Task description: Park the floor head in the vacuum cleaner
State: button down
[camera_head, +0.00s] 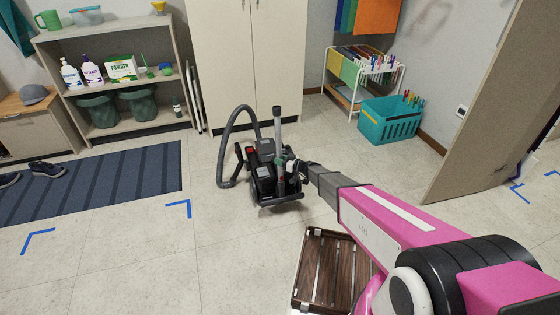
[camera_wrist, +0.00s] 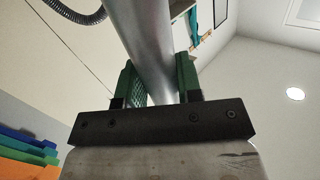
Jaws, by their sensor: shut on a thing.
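The vacuum cleaner (camera_head: 264,172) is a dark grey and black machine on the floor in the middle of the head view. A metal tube (camera_head: 277,130) with a dark top end stands nearly upright at it. My gripper (camera_head: 287,170) reaches in from the right. In the wrist view my gripper (camera_wrist: 156,85) has its green fingers on both sides of the metal tube (camera_wrist: 150,35), shut on it. I cannot clearly make out the floor head; the tube's lower end is crowded by the machine and my gripper. Whether it is seated cannot be told.
The grey hose (camera_head: 226,145) loops left of the machine. A slatted wooden piece (camera_head: 322,268) lies in front. Cabinet doors (camera_head: 247,60) stand behind, a teal crate (camera_head: 388,124) at right. Floor is free between the striped mat (camera_head: 110,183) and the machine.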

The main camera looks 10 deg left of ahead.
jog(key=shift+s+d+r+n+y, duration=0.1)
jog(key=shift+s+d+n+y, duration=0.3)
jog(key=shift+s, duration=0.35)
jog(key=shift+f, duration=0.45)
dwell(0.6)
jog(key=shift+s+d, duration=0.45)
jog(key=shift+s, duration=0.25)
dwell(0.7)
jog(key=shift+f, duration=0.6)
dwell(0.4)
jog(key=shift+s+d+n+y, duration=0.15)
jog(key=shift+s+n+y, duration=0.1)
jog(key=shift+n+y, duration=0.05)
dwell(0.8)
jog(key=shift+f, duration=1.2)
dwell(1.5)
